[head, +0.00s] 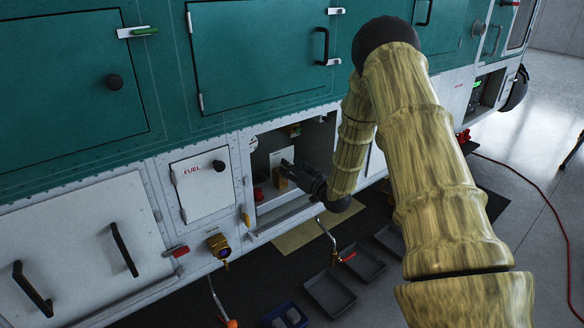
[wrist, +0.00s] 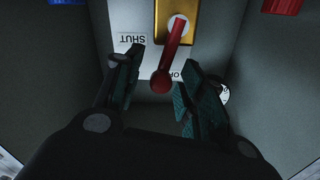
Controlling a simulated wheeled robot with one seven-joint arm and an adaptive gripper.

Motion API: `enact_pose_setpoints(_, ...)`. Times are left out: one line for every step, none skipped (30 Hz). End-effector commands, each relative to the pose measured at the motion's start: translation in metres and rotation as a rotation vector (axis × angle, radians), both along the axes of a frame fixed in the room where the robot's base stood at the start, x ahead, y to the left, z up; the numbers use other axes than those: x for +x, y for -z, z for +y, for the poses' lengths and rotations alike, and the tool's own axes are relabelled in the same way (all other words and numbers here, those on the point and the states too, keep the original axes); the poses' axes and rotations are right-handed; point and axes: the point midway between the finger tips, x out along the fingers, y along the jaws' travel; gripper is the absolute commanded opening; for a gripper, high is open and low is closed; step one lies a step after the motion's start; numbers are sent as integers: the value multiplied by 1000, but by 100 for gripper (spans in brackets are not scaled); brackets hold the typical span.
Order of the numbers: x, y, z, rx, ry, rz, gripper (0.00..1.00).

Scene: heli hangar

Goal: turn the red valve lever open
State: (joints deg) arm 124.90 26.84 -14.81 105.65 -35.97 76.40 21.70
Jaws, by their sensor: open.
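The red valve lever (wrist: 167,66) shows in the wrist view. It runs from a round pivot on a gold plate (wrist: 198,14) down and slightly left to a ball end. A label reading SHUT (wrist: 131,41), upside down, is left of it; a second label (wrist: 190,74), partly hidden by a finger, is right of its ball end. My gripper (wrist: 160,65) is open, one finger on each side of the lever, with gaps visible; I cannot tell the depth between them. In the head view my gripper (head: 288,174) reaches into an open compartment; the lever is not clear there.
Compartment walls stand close on both sides. Blue (wrist: 62,2) and red (wrist: 254,5) parts sit at the wrist view's top corners. A white FUEL door (head: 202,186) is left of the opening. Grey trays (head: 330,293) lie on the floor below.

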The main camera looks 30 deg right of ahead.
Motion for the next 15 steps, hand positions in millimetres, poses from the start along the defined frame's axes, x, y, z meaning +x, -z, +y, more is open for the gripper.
enact_pose_setpoints(0,0,0,0,0,0,40)
enact_pose_setpoints(0,0,0,0,0,0,40)
enact_pose_setpoints(0,0,0,0,0,0,40)
enact_pose_setpoints(0,0,0,0,0,0,40)
enact_pose_setpoints(0,0,0,0,0,0,40)
enact_pose_setpoints(0,0,0,0,0,0,37)
enact_pose_setpoints(0,0,0,0,0,0,31)
enact_pose_setpoints(0,0,0,0,0,0,26)
enact_pose_setpoints(0,0,0,0,1,0,18)
enact_pose_setpoints(0,0,0,0,1,0,13)
enact_pose_setpoints(0,0,0,0,1,0,7)
enact_pose_setpoints(0,0,0,0,1,0,0)
enact_pose_setpoints(0,0,-1,0,1,0,0)
enact_pose_setpoints(0,0,-1,0,1,0,0)
enact_pose_setpoints(0,0,-1,-1,1,0,0)
